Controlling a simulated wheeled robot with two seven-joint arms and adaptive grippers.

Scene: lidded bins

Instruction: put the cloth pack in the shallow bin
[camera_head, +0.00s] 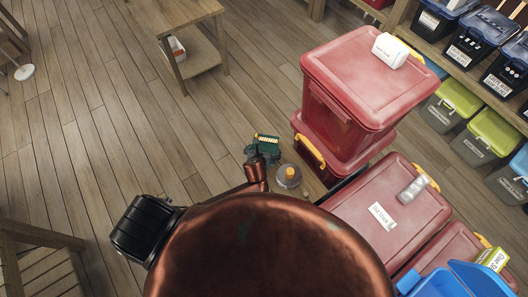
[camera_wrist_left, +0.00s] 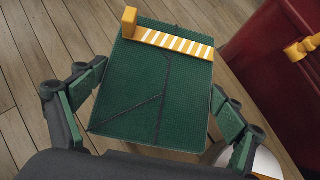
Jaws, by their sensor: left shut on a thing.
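The cloth pack seems to be the flat green woven block in the left wrist view (camera_wrist_left: 150,85), with an orange strip striped in white. In the head view the pack (camera_head: 267,139) shows small, left of the stacked red bins. My left gripper (camera_head: 264,151) is shut on it; in the left wrist view its finger pads sit at both sides of the pack. The pack is held above the floor. My right gripper is not in view. Which bin is the shallow one I cannot tell: red lidded bins stand at right, and an open blue lid (camera_head: 470,278) shows at bottom right.
A tall red bin (camera_head: 365,75) with a white box (camera_head: 390,50) on its lid stands on another red bin. A low red bin (camera_head: 370,225) bears a silver item (camera_head: 412,188). A grey round object (camera_head: 288,176) is near my gripper. Wooden floor at left is mostly clear.

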